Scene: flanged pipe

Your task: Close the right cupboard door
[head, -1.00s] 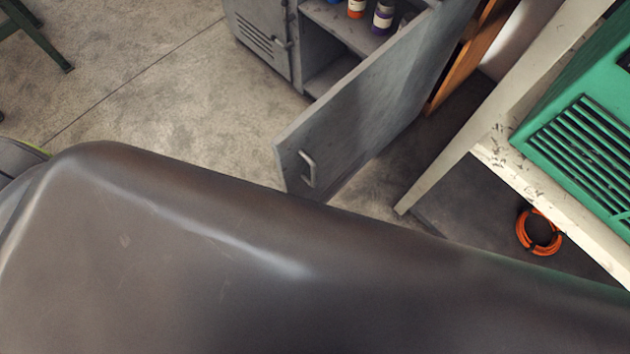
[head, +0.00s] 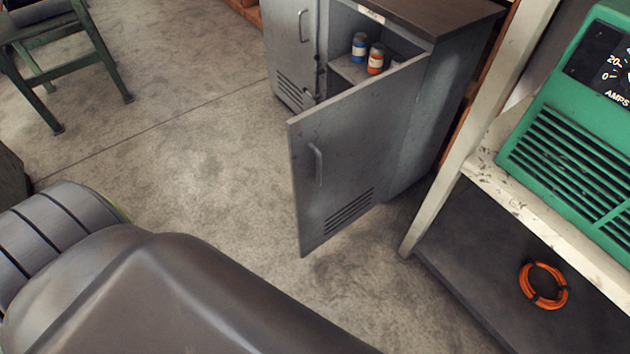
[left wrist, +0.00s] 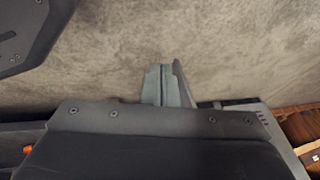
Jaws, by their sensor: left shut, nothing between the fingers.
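The right cupboard door (head: 350,150) is a grey metal panel with a bar handle (head: 316,164) and vent slots low down. It stands wide open, swung out from the grey cupboard (head: 437,110). The left cupboard door (head: 292,45) looks shut. In the left wrist view my left gripper (left wrist: 163,70) is shut and empty, with plain floor beyond its tips. The head view shows a large part of my own arm at the lower left, apart from the door in the picture, but no gripper. My right gripper is not in view.
Blue and orange jars (head: 375,59) stand on the cupboard shelf. A cream bench (head: 484,160) with a green machine (head: 575,130) stands at the right, with an orange cable coil (head: 543,286) below. A green stool (head: 60,55) is at the upper left. Floor left of the door is clear.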

